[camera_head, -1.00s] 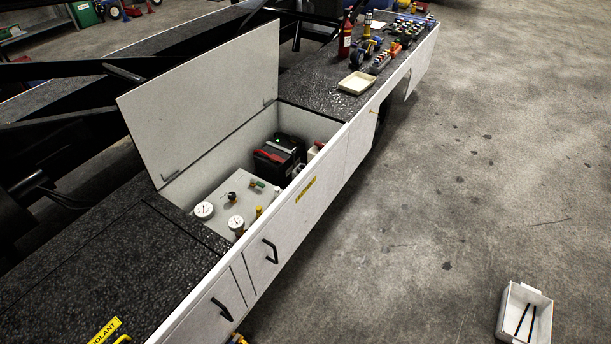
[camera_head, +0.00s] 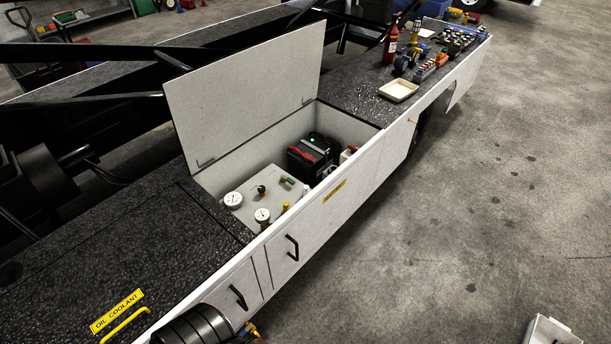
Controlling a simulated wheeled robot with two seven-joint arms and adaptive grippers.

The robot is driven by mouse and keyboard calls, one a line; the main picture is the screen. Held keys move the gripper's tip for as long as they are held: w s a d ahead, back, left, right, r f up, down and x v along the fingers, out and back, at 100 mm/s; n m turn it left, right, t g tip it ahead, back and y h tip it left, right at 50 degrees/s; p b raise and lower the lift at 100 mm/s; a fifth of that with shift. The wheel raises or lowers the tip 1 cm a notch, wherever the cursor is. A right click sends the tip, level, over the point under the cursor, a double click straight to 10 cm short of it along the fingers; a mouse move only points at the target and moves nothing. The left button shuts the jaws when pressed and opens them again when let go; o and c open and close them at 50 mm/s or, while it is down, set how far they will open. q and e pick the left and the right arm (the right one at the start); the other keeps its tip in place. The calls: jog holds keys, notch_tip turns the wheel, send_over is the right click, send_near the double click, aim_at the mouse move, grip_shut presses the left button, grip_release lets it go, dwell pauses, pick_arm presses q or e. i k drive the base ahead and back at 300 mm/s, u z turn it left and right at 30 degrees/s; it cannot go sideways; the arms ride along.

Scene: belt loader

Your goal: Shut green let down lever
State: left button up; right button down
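An open compartment in the loader's side holds a light grey control panel (camera_head: 240,205). A small green part (camera_head: 290,181) shows near the panel's far edge, beside a black knob (camera_head: 261,189). It may be the green let down lever, but it is too small to tell its shape or position. Two white dial gauges, one at the left (camera_head: 233,199) and one nearer the front (camera_head: 262,215), sit on the panel.
The compartment lid (camera_head: 245,85) stands raised behind the panel. A black battery (camera_head: 308,160) sits right of the panel. A cream tray (camera_head: 398,90) and a red extinguisher (camera_head: 391,45) stand on the black deck. A white box (camera_head: 550,332) lies on the otherwise open floor.

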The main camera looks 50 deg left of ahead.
aim_at(291, 181)
jog(key=i, duration=1.45)
jog(key=u, duration=3)
